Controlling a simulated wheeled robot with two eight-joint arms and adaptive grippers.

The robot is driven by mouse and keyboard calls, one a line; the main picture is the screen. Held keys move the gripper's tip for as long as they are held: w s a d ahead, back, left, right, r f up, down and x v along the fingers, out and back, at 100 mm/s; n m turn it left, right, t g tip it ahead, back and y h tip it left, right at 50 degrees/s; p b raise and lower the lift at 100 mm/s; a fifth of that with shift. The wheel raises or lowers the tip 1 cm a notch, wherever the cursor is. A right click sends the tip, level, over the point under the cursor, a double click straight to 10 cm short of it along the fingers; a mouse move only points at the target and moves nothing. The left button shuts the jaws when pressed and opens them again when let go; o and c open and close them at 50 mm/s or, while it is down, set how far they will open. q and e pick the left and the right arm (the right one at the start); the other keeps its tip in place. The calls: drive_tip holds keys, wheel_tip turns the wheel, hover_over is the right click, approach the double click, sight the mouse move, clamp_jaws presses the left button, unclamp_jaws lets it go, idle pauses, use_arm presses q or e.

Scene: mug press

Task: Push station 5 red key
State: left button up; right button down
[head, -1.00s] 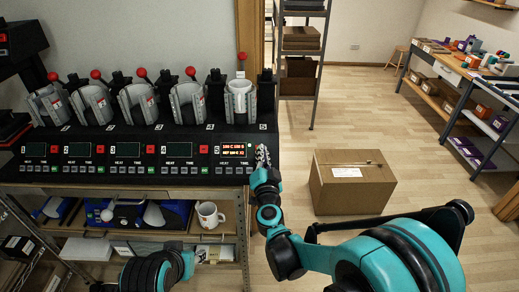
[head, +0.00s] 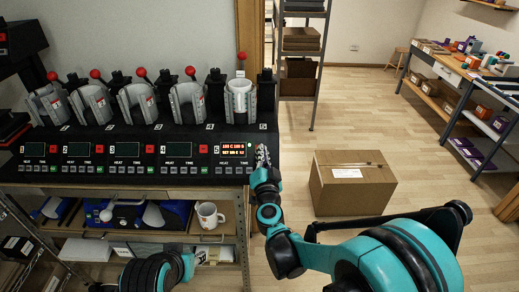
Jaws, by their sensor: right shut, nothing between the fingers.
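Station 5 is the rightmost press on the black bench, with a white mug (head: 238,100) held in its clamp. Its display (head: 234,147) is lit with orange-red text, and a small green light shows beside it. My right gripper (head: 262,153) is shut and empty at the right end of the station 5 panel. It covers the place where the other stations have their red key, so the station 5 red key is hidden; I cannot tell whether the fingertips touch it. Part of my left arm shows at the bottom left; its gripper is out of view.
Stations to the left have dark displays and red keys, such as the station 4 red key (head: 203,149). A second white mug (head: 209,215) stands on the shelf below. A cardboard box (head: 350,182) sits on the floor to the right, with open floor around it.

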drive_tip(key=shift+w+f, duration=0.15)
idle(0.4)
drive_tip(key=shift+s+r, duration=0.5)
drive_tip(key=shift+s, duration=0.05)
drive_tip(key=s+r+p, duration=0.3)
drive_tip(key=s+r, duration=0.1)
drive_tip(key=shift+s, duration=0.15)
idle(0.3)
